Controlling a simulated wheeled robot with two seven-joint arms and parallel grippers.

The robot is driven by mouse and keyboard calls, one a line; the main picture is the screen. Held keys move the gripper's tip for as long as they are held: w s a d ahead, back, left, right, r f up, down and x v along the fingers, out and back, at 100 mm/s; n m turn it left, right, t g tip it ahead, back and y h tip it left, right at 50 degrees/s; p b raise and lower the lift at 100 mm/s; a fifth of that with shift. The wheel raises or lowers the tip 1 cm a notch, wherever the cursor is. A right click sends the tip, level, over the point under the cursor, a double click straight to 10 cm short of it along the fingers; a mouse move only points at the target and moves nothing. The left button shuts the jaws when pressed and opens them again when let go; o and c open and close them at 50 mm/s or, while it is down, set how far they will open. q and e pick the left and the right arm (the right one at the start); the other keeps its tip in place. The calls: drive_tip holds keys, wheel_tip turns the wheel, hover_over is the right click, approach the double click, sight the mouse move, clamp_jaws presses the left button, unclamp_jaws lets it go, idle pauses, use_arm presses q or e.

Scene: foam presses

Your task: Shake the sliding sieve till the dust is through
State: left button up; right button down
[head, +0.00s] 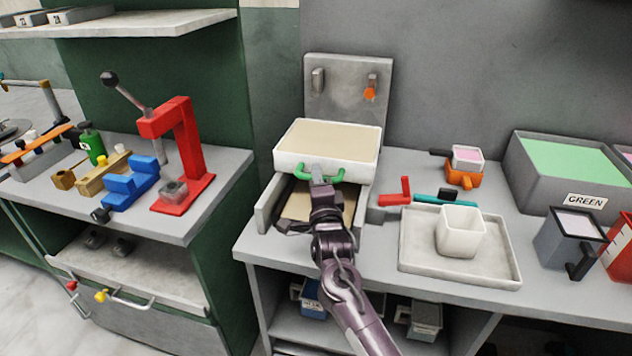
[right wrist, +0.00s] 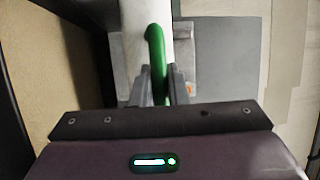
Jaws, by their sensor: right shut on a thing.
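The sliding sieve is a white box (head: 290,160) filled level with tan dust or sand (head: 328,138). It sits over a grey frame, and a tan layer (head: 305,203) shows in the tray below. A green handle (head: 337,177) is on the sieve's front; it also shows in the right wrist view (right wrist: 155,45). My right gripper (head: 318,174) is shut on the green handle, and its fingers (right wrist: 156,88) lie on both sides of the bar. How much dust is through the mesh cannot be told. My left gripper is not in view.
A grey backboard (head: 345,85) with an orange knob (head: 369,94) stands behind the sieve. To the right are a shallow tray (head: 415,262) with a white cup (head: 461,232) and a green-filled bin (head: 525,165). A red press (head: 183,150) stands on the left bench.

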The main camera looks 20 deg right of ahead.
drive_tip(key=c, duration=1.6)
unclamp_jaws()
drive_tip(key=shift+w+d+r, duration=0.1)
drive_tip(key=shift+d+r, duration=0.05)
drive_tip(key=shift+c, duration=0.2)
drive_tip(key=shift+o, duration=1.2)
drive_tip(key=shift+w+f, duration=0.15)
drive_tip(key=shift+f, duration=0.05)
drive_tip(key=b+v, duration=0.1)
drive_tip(key=v, duration=0.7)
